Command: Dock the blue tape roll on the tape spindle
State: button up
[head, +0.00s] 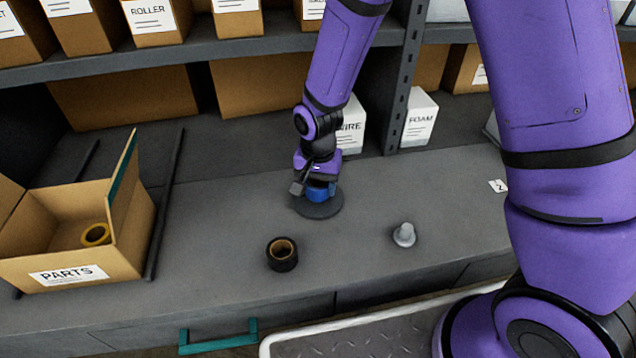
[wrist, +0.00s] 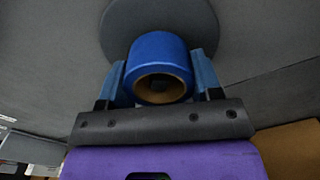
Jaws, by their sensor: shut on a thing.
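The blue tape roll (head: 320,193) is between the fingers of my gripper (head: 317,188). In the wrist view the blue tape roll (wrist: 159,58) shows its brown core, with my gripper (wrist: 160,78) shut on its two sides. A dark grey round base (head: 318,208), apparently the tape spindle's, lies under the roll on the bench. The base (wrist: 120,25) also shows behind the roll in the wrist view. The roll's hole is dark inside, and any post is hidden. I cannot tell whether the roll touches the base.
A black tape roll (head: 282,254) and a small grey cone-shaped piece (head: 404,235) stand on the bench in front. An open PARTS box (head: 90,265) with a yellow roll (head: 96,235) is at left. WIRE (head: 350,125) and FOAM (head: 420,118) boxes stand behind.

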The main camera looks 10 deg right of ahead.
jog(key=shift+f, duration=0.55)
jog(key=o, duration=0.6)
jog(key=shift+o, duration=0.2)
jog(key=shift+r, duration=5.55)
jog(key=s+d+r+n+t, duration=0.1)
jog(key=s+d+r, duration=0.1)
jog(key=d+r, duration=0.6)
jog(key=s+d+r+n+t, duration=0.1)
jog(key=s+d+r+t, duration=0.1)
jog(key=s+d+r, duration=0.4)
jog(key=s+d+r+n+t, duration=0.2)
jog(key=s+d+r, duration=0.3)
jog(key=s+r, duration=0.4)
jog(key=s, duration=0.4)
jog(key=shift+d+r, duration=0.3)
jog(key=shift+d, duration=0.1)
